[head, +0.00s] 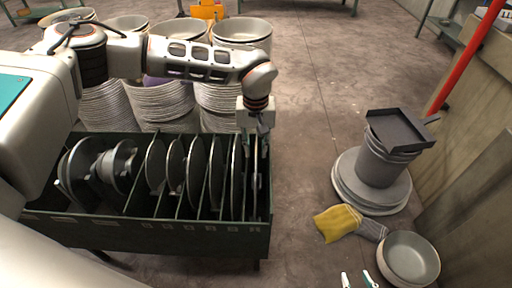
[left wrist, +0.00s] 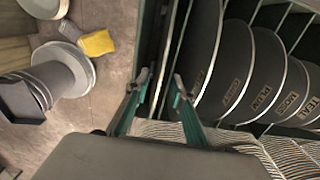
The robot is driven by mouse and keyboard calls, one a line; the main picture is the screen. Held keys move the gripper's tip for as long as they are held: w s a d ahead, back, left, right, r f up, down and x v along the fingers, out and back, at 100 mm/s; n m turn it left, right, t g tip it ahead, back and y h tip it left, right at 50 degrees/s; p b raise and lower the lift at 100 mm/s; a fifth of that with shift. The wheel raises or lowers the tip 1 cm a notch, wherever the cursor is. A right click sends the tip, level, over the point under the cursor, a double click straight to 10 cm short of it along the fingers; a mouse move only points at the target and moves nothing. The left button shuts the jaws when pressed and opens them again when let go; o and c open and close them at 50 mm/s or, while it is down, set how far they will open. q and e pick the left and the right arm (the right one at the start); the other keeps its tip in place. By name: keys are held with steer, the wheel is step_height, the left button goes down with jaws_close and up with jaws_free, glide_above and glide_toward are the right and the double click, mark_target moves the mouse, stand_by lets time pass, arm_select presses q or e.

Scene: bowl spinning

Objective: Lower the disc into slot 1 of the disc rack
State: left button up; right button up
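The dark green disc rack (head: 150,232) stands at the lower left with several grey discs upright in its slots. My left gripper (head: 257,128) reaches down over its right end. In the left wrist view the left fingers (left wrist: 156,88) are spread, one on each side of a thin disc edge (left wrist: 168,58), with gaps showing on both sides. This disc (head: 254,170) stands upright, low in the rightmost compartment. Whether it rests on the rack floor is hidden. Slot numbers are not readable. My right gripper (head: 358,280) shows only two separated fingertips at the bottom edge.
Stacks of grey bowls (head: 166,100) stand close behind the rack. To the right are a bucket (head: 382,164) on stacked discs with a dark tray (head: 400,130) on top, a yellow cloth (head: 338,222) and a round bowl (head: 408,258). Floor right of the rack is clear.

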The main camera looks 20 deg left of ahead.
arm_select(q)
step_height(320, 180, up, 12)
stand_by(0.5)
steer(key=shift+d, duration=0.1)
stand_by(0.5)
